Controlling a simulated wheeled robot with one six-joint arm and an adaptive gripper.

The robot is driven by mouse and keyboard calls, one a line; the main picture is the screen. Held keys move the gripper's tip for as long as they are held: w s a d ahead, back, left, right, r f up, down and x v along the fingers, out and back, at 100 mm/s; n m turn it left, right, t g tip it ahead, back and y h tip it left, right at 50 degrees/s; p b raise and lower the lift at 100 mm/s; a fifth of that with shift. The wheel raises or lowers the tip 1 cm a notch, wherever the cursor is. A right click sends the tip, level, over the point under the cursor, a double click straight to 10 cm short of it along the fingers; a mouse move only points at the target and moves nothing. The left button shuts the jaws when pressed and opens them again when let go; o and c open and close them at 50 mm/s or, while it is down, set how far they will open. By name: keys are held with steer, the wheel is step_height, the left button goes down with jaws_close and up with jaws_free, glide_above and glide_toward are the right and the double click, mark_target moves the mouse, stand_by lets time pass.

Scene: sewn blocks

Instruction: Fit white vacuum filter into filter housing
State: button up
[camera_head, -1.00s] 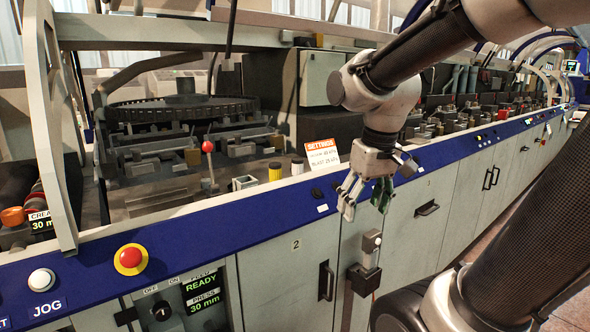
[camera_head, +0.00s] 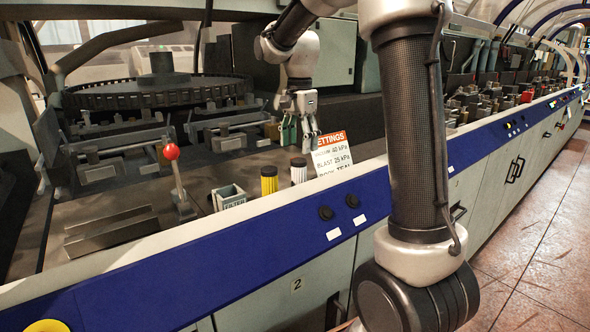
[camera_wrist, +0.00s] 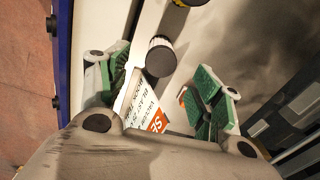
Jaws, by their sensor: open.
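The white filter (camera_head: 299,173), a small upright cylinder with a dark top, stands on the machine deck. In the wrist view the white filter (camera_wrist: 159,66) lies between and just beyond the fingers. My gripper (camera_head: 300,133) is above it, pointing down, with its green-padded fingers open and empty. In the wrist view my gripper (camera_wrist: 163,82) shows its pads wide apart on both sides. The filter housing (camera_head: 229,196) is a small open-topped grey box labelled FILTER, to the left; its inside is only partly visible.
A yellow dark-topped cylinder (camera_head: 269,180) stands between the housing and the white filter. A settings sign (camera_head: 332,156) stands close to the right. A red-knobbed lever (camera_head: 172,152) rises left of the housing. A round carousel (camera_head: 158,92) is behind.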

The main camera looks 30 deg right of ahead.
mark_target(299, 160)
steer(key=shift+w+d+r+m, duration=0.1)
steer(key=shift+w+r+m, duration=0.2)
steer(key=shift+m, duration=0.3)
steer(key=shift+s+f+m, duration=0.15)
steer(key=shift+s+m, duration=0.05)
steer(key=shift+m, duration=0.8)
step_height(299, 160, down, 8)
steer(key=shift+w+r, duration=0.1)
steer(key=shift+r, duration=0.1)
steer(key=c, duration=1.1)
